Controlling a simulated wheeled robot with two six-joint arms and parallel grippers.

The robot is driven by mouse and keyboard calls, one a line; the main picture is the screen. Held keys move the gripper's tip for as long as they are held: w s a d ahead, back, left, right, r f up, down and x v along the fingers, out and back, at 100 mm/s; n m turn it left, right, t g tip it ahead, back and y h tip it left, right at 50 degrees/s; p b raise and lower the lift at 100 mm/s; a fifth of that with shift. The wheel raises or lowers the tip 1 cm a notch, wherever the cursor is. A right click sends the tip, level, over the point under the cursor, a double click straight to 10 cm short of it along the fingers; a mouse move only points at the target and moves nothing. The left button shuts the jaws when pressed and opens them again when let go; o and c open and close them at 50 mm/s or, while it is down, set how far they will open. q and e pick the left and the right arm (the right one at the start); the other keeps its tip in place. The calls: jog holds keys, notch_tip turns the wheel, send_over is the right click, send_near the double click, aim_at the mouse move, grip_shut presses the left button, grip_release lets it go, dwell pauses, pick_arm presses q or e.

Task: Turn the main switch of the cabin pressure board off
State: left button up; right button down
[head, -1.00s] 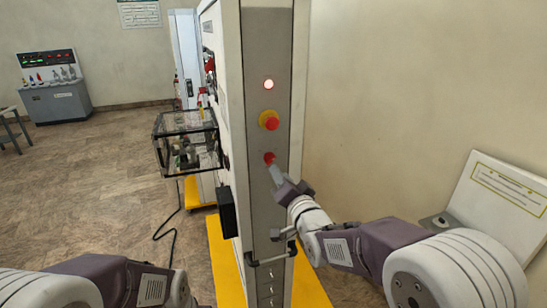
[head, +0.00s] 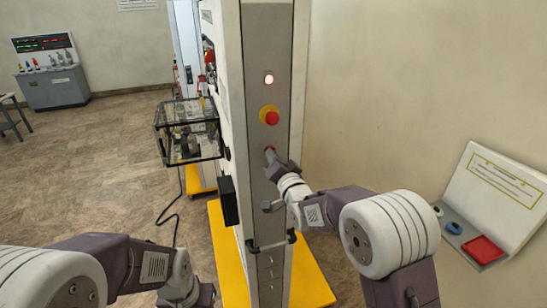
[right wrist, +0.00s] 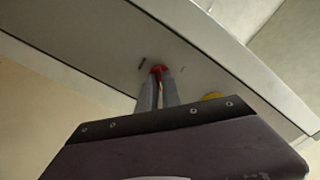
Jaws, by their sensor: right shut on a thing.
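The main switch, a small red knob (head: 269,150), sits on the narrow grey end panel of the cabin pressure board (head: 264,48). My right gripper (head: 270,160) is shut on this knob from just below and largely hides it in the head view. In the right wrist view the red knob (right wrist: 158,69) shows between my two grey fingertips (right wrist: 158,80). The knob's turn angle cannot be read. A round lamp (head: 269,79) above glows whitish-pink with a red rim. My left gripper (head: 186,292) is low at the bottom edge, partly cut off, with its jaws unclear.
A clear box (head: 187,130) juts out left. A red tray (head: 483,250) lies at right. The board stands on a yellow base (head: 312,285).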

jog(key=shift+n+b, duration=8.45)
jog(key=shift+n, duration=0.45)
jog(key=c, duration=1.5)
grip_release()
